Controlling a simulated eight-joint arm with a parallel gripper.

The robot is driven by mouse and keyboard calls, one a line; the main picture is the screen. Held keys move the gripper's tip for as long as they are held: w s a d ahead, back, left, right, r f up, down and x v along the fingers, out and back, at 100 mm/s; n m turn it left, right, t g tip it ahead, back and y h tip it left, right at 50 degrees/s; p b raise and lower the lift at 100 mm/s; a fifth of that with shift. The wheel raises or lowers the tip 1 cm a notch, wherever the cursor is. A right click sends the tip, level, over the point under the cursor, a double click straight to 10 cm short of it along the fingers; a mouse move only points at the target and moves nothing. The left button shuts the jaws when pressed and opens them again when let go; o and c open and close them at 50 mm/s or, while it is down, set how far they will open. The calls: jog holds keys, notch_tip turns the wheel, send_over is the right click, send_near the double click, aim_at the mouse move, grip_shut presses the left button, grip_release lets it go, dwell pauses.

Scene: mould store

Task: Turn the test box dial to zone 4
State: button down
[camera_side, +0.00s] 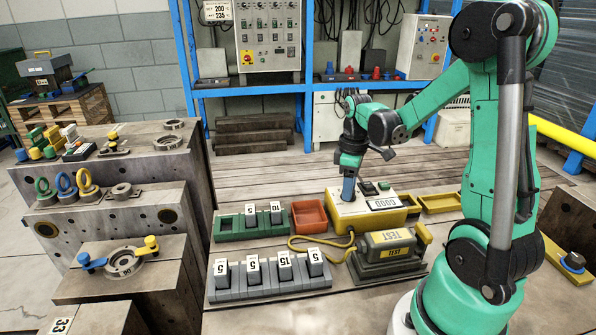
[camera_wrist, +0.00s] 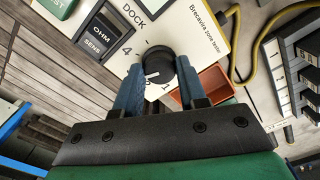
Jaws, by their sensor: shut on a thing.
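The test box (camera_side: 366,222) is yellow with a cream top and stands on the wooden bench. My gripper (camera_side: 349,192) points down onto the left part of its top. In the wrist view my gripper (camera_wrist: 160,78) has its two blue fingers on either side of the round black dial (camera_wrist: 157,66), shut on it. The dial has a short white pointer mark toward its left side. The cream panel (camera_wrist: 195,35) shows "DOCK", a "4" left of the dial and a "1" below it. The fingers hide other markings, so the exact zone is hard to read. The side view hides the dial.
A yellow-and-grey TEST unit (camera_side: 386,243) with a yellow cable (camera_side: 318,249) stands in front of the box. A red tray (camera_side: 309,216), a green rack (camera_side: 250,232) and a grey rack (camera_side: 268,284) lie left. Yellow trays (camera_side: 440,204) lie right.

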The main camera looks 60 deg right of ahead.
jog(key=shift+m, duration=0.4)
jog(key=m, duration=0.3)
jog(key=shift+m, duration=2)
jog(key=shift+c, duration=2.4)
grip_release()
jog(key=shift+r, duration=2.85)
